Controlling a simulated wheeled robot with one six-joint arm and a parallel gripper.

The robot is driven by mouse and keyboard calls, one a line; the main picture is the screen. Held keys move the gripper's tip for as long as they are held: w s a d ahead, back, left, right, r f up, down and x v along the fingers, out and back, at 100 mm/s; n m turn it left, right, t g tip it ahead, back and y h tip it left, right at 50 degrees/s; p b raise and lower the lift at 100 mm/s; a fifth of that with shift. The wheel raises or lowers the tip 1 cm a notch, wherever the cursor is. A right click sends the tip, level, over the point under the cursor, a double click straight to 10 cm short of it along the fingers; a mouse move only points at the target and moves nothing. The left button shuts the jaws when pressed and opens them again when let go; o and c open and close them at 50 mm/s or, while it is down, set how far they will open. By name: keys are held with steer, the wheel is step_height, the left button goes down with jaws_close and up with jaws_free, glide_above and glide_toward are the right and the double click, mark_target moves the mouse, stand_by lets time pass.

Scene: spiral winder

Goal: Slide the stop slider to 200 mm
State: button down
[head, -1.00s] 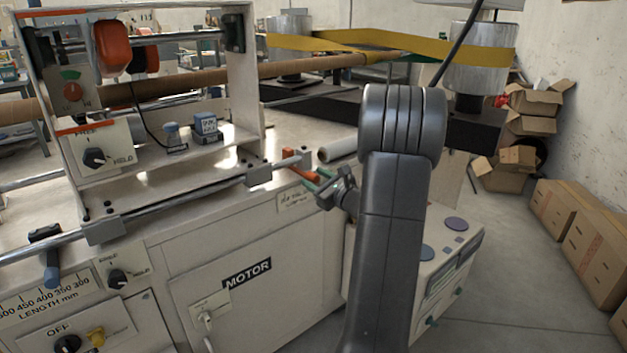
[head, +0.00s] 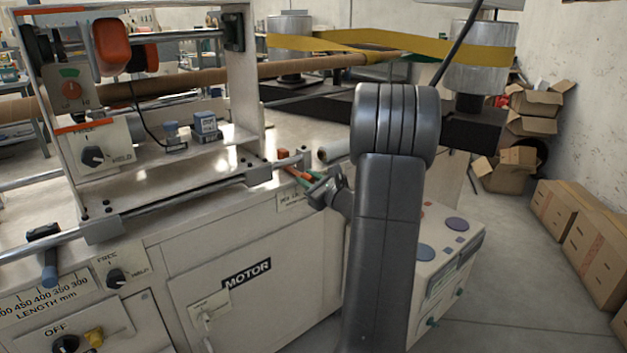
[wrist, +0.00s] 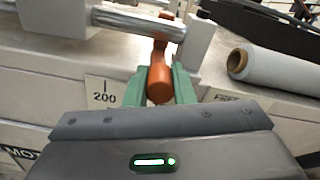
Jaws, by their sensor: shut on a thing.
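The slider's far side is partly hidden.
The rail (head: 170,205) runs left through cream blocks. A blue-handled clamp (head: 48,262) sits at far left above the length scale (head: 45,297). A white film roll (wrist: 270,62) lies right of the handle. A coloured-dot cabinet (head: 445,260) stands right of my arm.

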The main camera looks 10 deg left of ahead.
steer(key=s+a+b, duration=0.1)
steer(key=s+a, duration=0.1)
steer(key=s+a+b, duration=0.1)
steer(key=s+a, duration=0.1)
steer(key=s, duration=0.1)
steer(key=shift+s+f, duration=0.1)
steer(key=c, duration=1.2)
jaws_free()
steer(key=shift+s+a, duration=0.1)
steer(key=shift+c, duration=0.2)
steer(key=p+v, duration=0.1)
steer(key=v, duration=1.2)
steer(key=shift+s+d+p, duration=0.25)
steer(key=shift+d+p, duration=0.05)
steer(key=shift+p, duration=0.1)
steer(key=shift+w+a, duration=0.1)
